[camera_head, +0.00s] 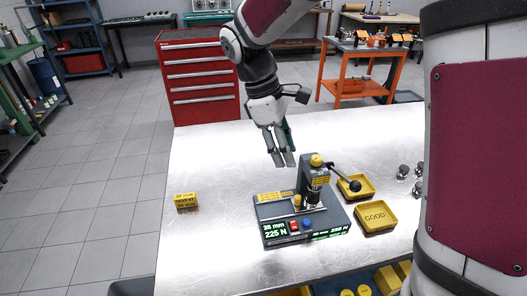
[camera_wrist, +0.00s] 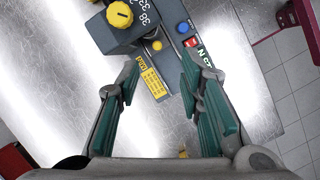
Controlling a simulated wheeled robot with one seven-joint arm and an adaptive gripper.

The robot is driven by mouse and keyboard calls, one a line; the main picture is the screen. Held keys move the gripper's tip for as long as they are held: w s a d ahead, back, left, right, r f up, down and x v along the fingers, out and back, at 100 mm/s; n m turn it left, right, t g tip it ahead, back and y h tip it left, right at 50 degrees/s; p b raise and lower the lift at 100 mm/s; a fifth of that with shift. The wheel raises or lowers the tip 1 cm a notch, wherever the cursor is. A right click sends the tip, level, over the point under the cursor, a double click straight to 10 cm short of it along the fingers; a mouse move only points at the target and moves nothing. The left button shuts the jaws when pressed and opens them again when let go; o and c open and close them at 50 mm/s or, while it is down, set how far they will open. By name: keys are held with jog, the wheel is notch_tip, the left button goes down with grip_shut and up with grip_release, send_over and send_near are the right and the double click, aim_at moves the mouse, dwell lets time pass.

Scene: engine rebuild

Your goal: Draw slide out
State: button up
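A dark bench tester (camera_head: 330,219) stands on the metal table, with an upright column, a black-knobbed lever and a green display. A small yellow knob (camera_head: 297,200) sits by a thin metal bar at its front left; it also shows in the wrist view (camera_wrist: 157,45). Which part is the slide I cannot tell for sure; the knob and bar look like it. My gripper (camera_head: 282,164) hangs above and behind the tester's left side, apart from it. In the wrist view my gripper (camera_wrist: 158,70) is open and empty, with a yellow label (camera_wrist: 152,80) beyond its fingertips.
A yellow GOOD tray (camera_head: 375,217) and a second yellow tray (camera_head: 355,188) stand right of the tester, with metal balls (camera_head: 403,172) beyond. A yellow block (camera_head: 186,201) lies at the table's left edge. The table (camera_head: 215,240) is clear between block and tester.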

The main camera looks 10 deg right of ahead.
aim_at(297, 196)
jog(key=shift+n, duration=0.4)
jog(key=x, duration=0.5)
jog(key=w+x, duration=0.1)
jog(key=x, duration=0.4)
jog(key=a+x, duration=0.1)
jog(key=x, duration=0.4)
jog(key=shift+w+f+p, duration=0.15)
jog(key=shift+f+p, duration=0.15)
jog(key=shift+f, duration=0.2)
jog(key=shift+c, duration=0.6)
grip_shut()
